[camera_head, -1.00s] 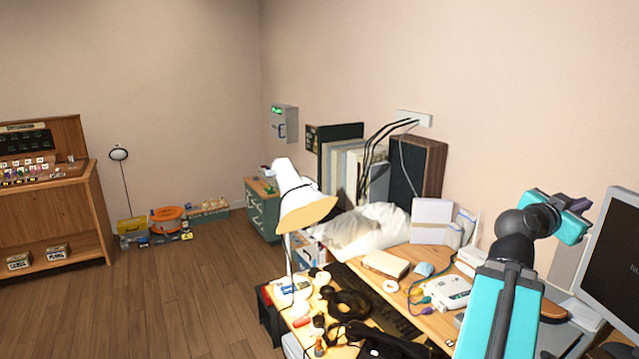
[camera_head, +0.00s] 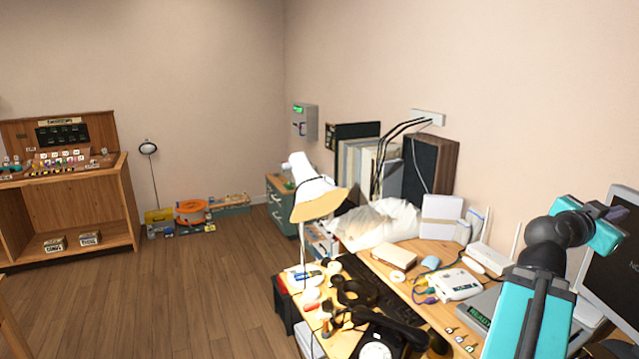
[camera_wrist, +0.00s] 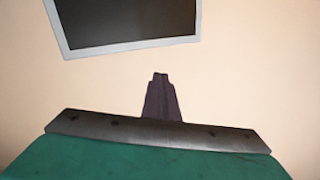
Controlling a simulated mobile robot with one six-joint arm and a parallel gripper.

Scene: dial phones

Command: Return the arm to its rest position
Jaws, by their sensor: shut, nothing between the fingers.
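My arm, teal with dark joints, is raised at the right of the head view, above the right part of the desk and in front of the monitor. Its end bends over to the right, where my gripper (camera_head: 619,213) is small and partly lost against the dark screen. In the wrist view the dark fingers of my gripper (camera_wrist: 160,77) are together, with nothing between them. They point at a bare wall below the monitor (camera_wrist: 125,20) and touch nothing that I can see.
The desk holds a white lamp (camera_head: 316,198), a black dial phone (camera_head: 378,345), a keyboard (camera_head: 377,292), a white box device (camera_head: 455,284) and cables. The monitor (camera_head: 612,250) stands close to my arm. A wooden shelf unit (camera_head: 125,205) stands at left. The wooden floor (camera_head: 190,290) between is clear.

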